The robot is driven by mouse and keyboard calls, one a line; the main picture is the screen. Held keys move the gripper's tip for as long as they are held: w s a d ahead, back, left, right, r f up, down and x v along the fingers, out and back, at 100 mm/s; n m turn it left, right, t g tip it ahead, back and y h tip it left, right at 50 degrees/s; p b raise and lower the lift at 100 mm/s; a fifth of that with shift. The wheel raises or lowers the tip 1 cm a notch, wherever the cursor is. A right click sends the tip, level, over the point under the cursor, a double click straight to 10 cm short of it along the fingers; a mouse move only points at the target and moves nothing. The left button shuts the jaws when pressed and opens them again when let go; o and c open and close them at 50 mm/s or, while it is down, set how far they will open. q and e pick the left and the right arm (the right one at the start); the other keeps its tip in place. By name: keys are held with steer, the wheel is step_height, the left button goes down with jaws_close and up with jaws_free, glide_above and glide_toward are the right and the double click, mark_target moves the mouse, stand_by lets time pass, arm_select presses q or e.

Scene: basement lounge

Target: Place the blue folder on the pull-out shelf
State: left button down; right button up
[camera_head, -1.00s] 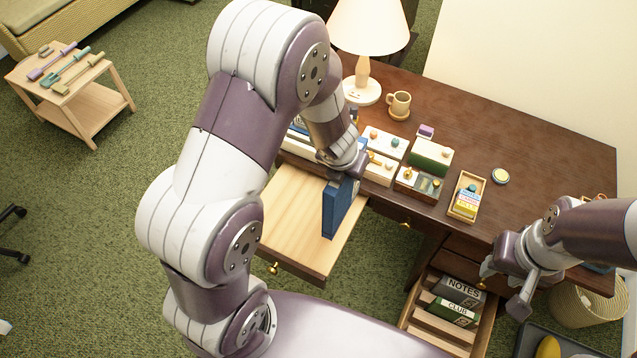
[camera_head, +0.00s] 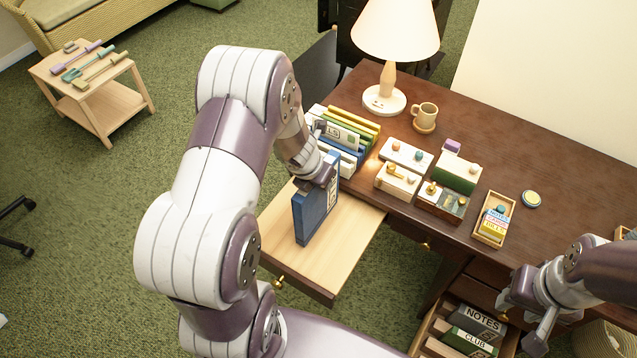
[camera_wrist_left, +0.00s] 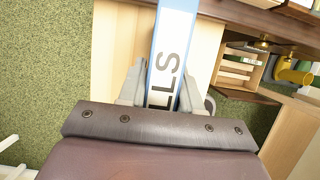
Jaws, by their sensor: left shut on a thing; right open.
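The blue folder (camera_head: 312,212) stands upright over the pull-out shelf (camera_head: 345,240), a pale wooden board with a brass knob that sticks out from the desk's left front. My left gripper (camera_head: 318,178) is shut on the folder's top edge. The left wrist view shows the folder's white label (camera_wrist_left: 172,60) between the two fingers (camera_wrist_left: 160,95). The folder's lower edge is at or just above the board; I cannot tell whether it touches. My right gripper (camera_head: 530,315) is open and empty in front of the desk's right side, above the open drawer.
The brown desk (camera_head: 560,190) carries a row of folders (camera_head: 345,135), a lamp (camera_head: 395,30), a mug (camera_head: 425,115), small boxes (camera_head: 405,155) and a card tray (camera_head: 494,220). An open drawer (camera_head: 430,335) holds books. A side table (camera_head: 90,85) with tools stands far left.

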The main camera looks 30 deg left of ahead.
arm_select(q)
steer(key=shift+w, duration=0.15)
steer(key=shift+f, duration=0.2)
steer(key=c, duration=0.8)
jaws_free()
steer(key=shift+r, duration=0.1)
